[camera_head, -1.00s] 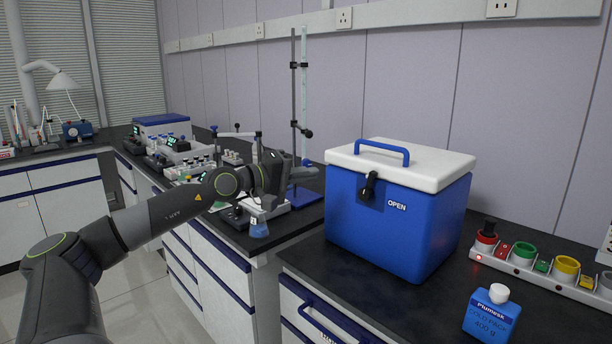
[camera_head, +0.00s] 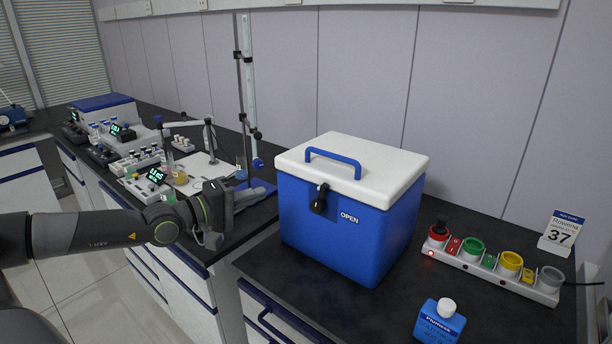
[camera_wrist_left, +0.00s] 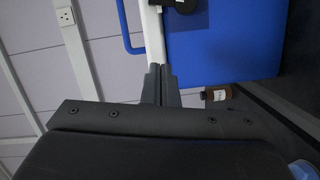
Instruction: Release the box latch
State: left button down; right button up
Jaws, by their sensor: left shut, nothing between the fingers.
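A blue cool box (camera_head: 345,240) with a white lid (camera_head: 385,178) and a blue handle (camera_head: 334,160) stands on the dark bench. Its black latch (camera_head: 320,198) hangs over the front, beside the word OPEN. The lid looks closed. My left gripper (camera_head: 250,194) is to the left of the box, apart from the latch, fingers toward the box. In the left wrist view its fingers (camera_wrist_left: 161,84) are shut and empty. There the blue box wall (camera_wrist_left: 225,45), white lid edge (camera_wrist_left: 154,40) and part of the black latch (camera_wrist_left: 180,5) show ahead. My right gripper is not visible.
A blue bottle (camera_head: 440,321) stands at the front right of the bench. A stand with a glass tube (camera_head: 250,90) and lab devices (camera_head: 150,180) are behind my left arm.

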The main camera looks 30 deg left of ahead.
aim_at(321, 199)
pick_arm(q)
jog(key=shift+s, duration=0.15)
jog(key=shift+r, duration=0.1)
jog(key=p+x, duration=0.1)
jog(key=x, duration=0.4)
jog(key=p+x, duration=0.2)
jog(key=x, duration=0.3)
jog(key=shift+r, duration=0.1)
jog(key=d+p, duration=0.2)
jog(key=shift+d+f, duration=0.25)
jog(key=shift+d, duration=0.05)
jog(key=shift+s+d+f+p, duration=0.15)
jog(key=shift+d+p, duration=0.4)
jog(key=shift+p, duration=0.05)
jog(key=shift+d+f, duration=0.2)
